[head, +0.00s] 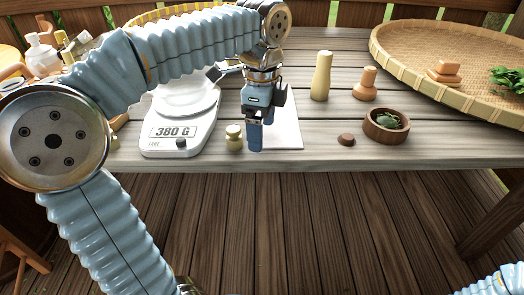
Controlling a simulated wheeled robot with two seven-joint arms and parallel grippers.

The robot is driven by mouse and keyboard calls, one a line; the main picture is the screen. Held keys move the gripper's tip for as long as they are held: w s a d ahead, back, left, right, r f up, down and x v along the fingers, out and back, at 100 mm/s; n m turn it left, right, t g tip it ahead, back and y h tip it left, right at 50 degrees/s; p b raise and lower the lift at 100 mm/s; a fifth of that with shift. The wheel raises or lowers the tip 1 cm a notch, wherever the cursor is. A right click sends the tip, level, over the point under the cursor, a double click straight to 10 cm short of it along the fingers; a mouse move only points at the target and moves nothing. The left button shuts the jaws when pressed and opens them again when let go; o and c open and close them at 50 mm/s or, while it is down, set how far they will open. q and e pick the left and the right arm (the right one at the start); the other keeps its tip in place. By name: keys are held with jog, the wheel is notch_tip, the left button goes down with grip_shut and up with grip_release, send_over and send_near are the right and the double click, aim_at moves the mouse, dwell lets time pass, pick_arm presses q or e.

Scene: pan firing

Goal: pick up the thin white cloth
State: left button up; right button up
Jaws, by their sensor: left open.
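The thin white cloth (288,133) lies flat on the table, right of the scale and near the front edge. My left gripper (258,146) points down over the cloth's left part and hides some of it. Its jaws are open with nothing seen between them. I cannot tell whether the fingertips touch the cloth. My right gripper is out of view; only a bit of my right arm shows at the lower right corner.
A white scale (180,138) reading 380 G stands left of the cloth, with a small yellowish weight (234,138) between. A pale bottle (321,76), a wooden stamp (366,84), a bowl (386,126) and a brown lump (346,139) stand right. A woven tray (412,92) fills the far right.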

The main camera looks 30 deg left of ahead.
pick_arm(q)
jog(key=shift+f, duration=0.7)
jog(key=shift+f+b, duration=0.1)
jog(key=shift+b, duration=0.2)
jog(key=shift+s, duration=0.1)
grip_shut()
dwell(0.4)
notch_tip(320, 180, up, 12)
jog(key=p, duration=0.6)
